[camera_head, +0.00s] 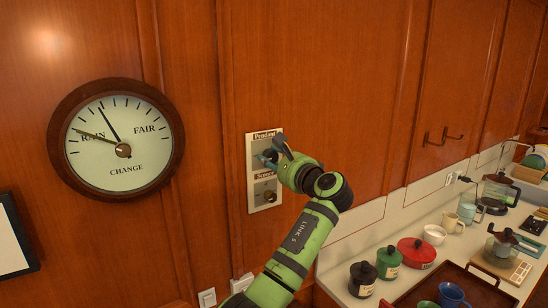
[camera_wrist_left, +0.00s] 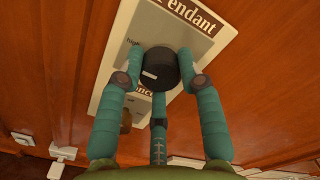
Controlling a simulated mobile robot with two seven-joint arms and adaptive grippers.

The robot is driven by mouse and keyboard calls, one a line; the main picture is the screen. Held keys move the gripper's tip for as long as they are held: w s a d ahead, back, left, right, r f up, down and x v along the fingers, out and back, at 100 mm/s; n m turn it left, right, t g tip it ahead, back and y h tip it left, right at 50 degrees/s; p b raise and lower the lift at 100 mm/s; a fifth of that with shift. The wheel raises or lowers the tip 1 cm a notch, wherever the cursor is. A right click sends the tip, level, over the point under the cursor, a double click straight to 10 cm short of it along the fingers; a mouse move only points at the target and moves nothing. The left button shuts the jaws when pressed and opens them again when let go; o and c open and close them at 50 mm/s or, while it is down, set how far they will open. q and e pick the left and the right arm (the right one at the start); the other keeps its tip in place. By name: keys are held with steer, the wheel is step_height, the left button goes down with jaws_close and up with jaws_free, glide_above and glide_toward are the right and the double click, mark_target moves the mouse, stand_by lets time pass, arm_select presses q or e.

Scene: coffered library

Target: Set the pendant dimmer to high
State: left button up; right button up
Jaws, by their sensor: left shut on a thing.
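A cream wall plate (camera_head: 250,160) on the wood panelling carries an upper label reading "Pendant" and a lower one that looks like "Sconce". My left gripper (camera_head: 270,156) is at the upper control and largely hides it in the head view. In the left wrist view, the pendant dimmer is a round black knob (camera_wrist_left: 160,68) with a short white mark on its left side. My left gripper's teal fingers (camera_wrist_left: 163,76) are shut around this knob. My right gripper is not in view.
The lower knob (camera_head: 270,196) sits just below on the same plate. A round barometer (camera_head: 117,178) hangs to the left. A counter (camera_head: 350,252) at the lower right holds pots (camera_head: 416,252), mugs and a tray. White outlets (camera_head: 207,298) sit low on the wall.

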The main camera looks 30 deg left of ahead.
arm_select(q)
steer(key=shift+r, duration=0.1)
stand_by(0.4)
steer(key=o, duration=1.1)
steer(key=shift+a, duration=0.15)
steer(key=shift+o, duration=0.2)
steer(key=v, duration=1.2)
